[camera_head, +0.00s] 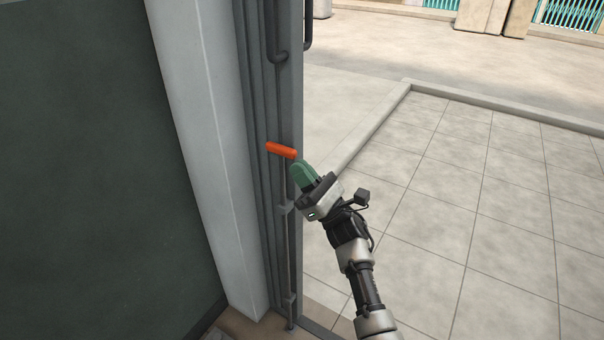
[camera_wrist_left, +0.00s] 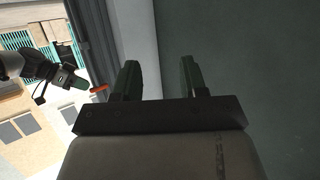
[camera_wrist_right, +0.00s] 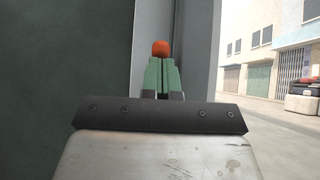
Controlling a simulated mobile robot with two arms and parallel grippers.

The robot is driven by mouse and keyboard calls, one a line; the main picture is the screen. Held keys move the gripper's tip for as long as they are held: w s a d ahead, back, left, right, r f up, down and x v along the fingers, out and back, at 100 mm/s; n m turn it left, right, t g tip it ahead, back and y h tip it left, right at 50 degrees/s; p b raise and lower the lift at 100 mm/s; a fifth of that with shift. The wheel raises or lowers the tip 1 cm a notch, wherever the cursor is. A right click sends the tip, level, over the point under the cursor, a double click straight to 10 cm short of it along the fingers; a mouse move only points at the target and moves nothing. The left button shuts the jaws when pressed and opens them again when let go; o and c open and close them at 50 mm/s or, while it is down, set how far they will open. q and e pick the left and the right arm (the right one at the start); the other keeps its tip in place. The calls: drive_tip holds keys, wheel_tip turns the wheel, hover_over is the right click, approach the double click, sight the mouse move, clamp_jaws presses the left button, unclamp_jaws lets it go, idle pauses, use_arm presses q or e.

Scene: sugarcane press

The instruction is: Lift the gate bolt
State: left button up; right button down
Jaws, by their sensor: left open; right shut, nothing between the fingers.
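The gate bolt is a thin upright rod with an orange handle (camera_head: 281,150) on the edge of the grey folding gate (camera_head: 265,95). The handle sticks out sideways from the rod. My right gripper (camera_head: 298,168) has its green fingers shut, with nothing between them, just below and beside the handle's right end. In the right wrist view the handle (camera_wrist_right: 160,48) shows right beyond the closed fingertips; I cannot tell whether they touch. My left gripper (camera_wrist_left: 158,75) is open and empty in the left wrist view, and the handle (camera_wrist_left: 99,88) shows there to its left.
A pale post (camera_head: 200,130) and a dark green wall (camera_head: 85,170) stand left of the gate. Brackets (camera_head: 285,207) hold the rod lower down. Open tiled pavement (camera_head: 470,200) with a low kerb lies to the right.

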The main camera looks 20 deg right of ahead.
use_arm(q)
drive_tip(key=s+a+f+g+y+p, duration=0.2)
drive_tip(key=s+f+g, duration=0.4)
drive_tip(key=s+g, duration=0.3)
drive_tip(key=shift+s+a+n+g+y+p, duration=0.35)
drive_tip(key=shift+s+a+p, duration=0.5)
drive_tip(key=shift+s+a, duration=0.3)
use_arm(e)
wheel_tip(320, 180, up, 11)
drive_tip(key=shift+f, duration=0.2)
use_arm(q)
drive_tip(key=shift+w+f, duration=0.1)
drive_tip(key=shift+w, duration=0.05)
